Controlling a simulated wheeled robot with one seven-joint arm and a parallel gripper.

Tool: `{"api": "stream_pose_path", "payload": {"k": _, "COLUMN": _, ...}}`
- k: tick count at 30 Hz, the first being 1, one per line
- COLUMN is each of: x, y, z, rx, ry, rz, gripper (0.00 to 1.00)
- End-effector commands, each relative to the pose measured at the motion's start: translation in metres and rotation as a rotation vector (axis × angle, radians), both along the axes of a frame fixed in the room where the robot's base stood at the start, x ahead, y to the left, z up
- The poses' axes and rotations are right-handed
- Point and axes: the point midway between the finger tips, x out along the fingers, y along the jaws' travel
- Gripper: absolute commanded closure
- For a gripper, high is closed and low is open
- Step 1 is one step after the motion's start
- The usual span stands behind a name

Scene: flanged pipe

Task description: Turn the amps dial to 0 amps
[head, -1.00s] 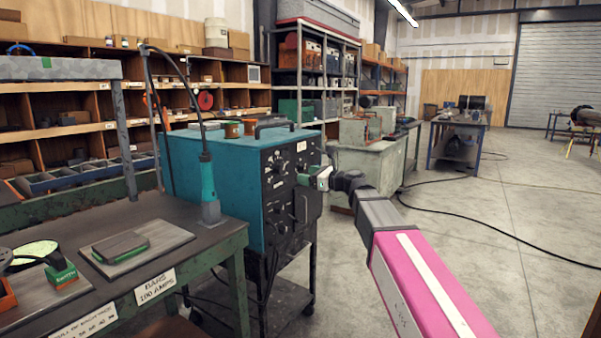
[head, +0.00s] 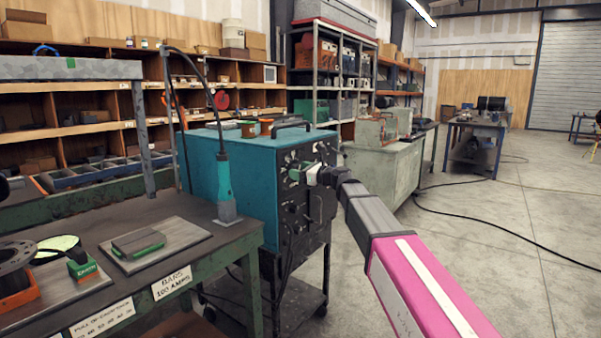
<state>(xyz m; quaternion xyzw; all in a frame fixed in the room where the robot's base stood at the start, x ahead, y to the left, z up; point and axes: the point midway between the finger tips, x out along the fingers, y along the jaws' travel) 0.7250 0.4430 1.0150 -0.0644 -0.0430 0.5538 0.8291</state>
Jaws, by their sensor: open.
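A teal welding machine (head: 204,166) with a black front panel (head: 296,222) stands on a cart right of the workbench. Several dials show on the panel, including a lower one (head: 291,208); their markings are too small to read. My gripper (head: 303,174) is at the upper part of the panel, with its green-tipped end close to the face. My arm reaches in from the lower right. The gripper is open. The gripper and wrist hide part of the upper panel, and I cannot tell whether the fingers surround or touch a dial.
A workbench (head: 225,240) with labels, plates and a spool stands at the left. A teal torch (head: 223,185) stands upright at its right end. A pale green cabinet (head: 385,178) is behind my arm. The floor (head: 490,245) at the right is clear except for a black cable.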

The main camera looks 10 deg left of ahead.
Motion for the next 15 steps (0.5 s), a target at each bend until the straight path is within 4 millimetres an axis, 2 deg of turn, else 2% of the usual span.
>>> {"api": "stream_pose_path", "payload": {"k": 4, "x": -0.0002, "y": -0.0002, "z": -0.0001, "rx": 0.0, "ry": 0.0, "rz": 0.0, "gripper": 0.31}}
{"api": "stream_pose_path", "payload": {"k": 5, "x": -0.0002, "y": -0.0002, "z": -0.0001, "rx": 0.0, "ry": 0.0, "rz": 0.0, "gripper": 0.38}}
{"api": "stream_pose_path", "payload": {"k": 6, "x": -0.0002, "y": -0.0002, "z": -0.0001, "rx": 0.0, "ry": 0.0, "rz": 0.0, "gripper": 0.51}}
{"api": "stream_pose_path", "payload": {"k": 9, "x": -0.0002, "y": -0.0002, "z": -0.0001, "rx": 0.0, "ry": 0.0, "rz": 0.0, "gripper": 0.81}}
{"api": "stream_pose_path", "payload": {"k": 15, "x": -0.0003, "y": -0.0003, "z": -0.0001, "rx": -0.002, "ry": -0.004, "rz": 0.001, "gripper": 0.81}}
